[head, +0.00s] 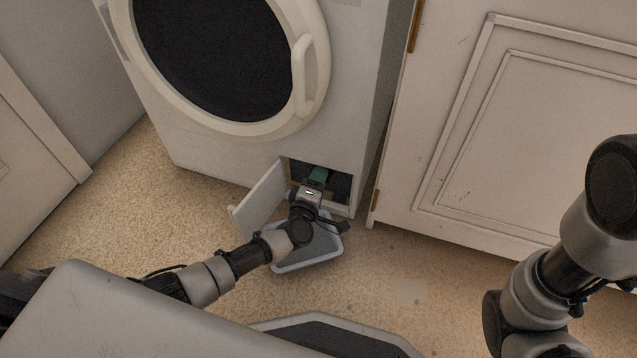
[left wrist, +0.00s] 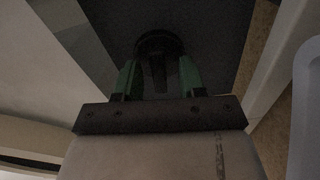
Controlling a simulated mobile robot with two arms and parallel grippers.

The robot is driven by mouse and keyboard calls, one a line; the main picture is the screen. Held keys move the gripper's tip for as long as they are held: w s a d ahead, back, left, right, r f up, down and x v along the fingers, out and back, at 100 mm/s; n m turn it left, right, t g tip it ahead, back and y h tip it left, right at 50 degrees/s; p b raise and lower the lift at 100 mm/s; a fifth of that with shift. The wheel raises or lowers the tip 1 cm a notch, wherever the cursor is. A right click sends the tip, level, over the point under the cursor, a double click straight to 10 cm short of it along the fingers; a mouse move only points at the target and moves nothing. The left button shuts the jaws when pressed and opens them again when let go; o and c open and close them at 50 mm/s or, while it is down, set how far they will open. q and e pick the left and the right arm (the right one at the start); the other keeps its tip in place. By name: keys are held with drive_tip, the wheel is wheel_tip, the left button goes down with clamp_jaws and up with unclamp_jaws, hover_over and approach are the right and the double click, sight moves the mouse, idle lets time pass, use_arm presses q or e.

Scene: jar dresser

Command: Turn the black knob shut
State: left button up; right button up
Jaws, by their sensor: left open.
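The black knob (left wrist: 158,45) sits inside the open compartment low on the front of the white washing machine (head: 220,155). It is round with a raised grip bar pointing down in the left wrist view. My left gripper (head: 318,176) reaches into the compartment; in the head view it hides the knob. In the left wrist view the green fingers of this gripper (left wrist: 158,72) are open, one on each side of the knob's grip bar. I cannot tell whether they touch it. My right arm shows at the right of the head view, but its gripper does not.
The small hatch door (head: 261,200) stands open left of my left gripper. A grey tray (head: 308,264) with a pale rim lies on the floor below the compartment. A white cabinet (head: 540,130) stands to the right. Carpet is free between them and my base.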

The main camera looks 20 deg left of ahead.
use_arm(q)
clamp_jaws()
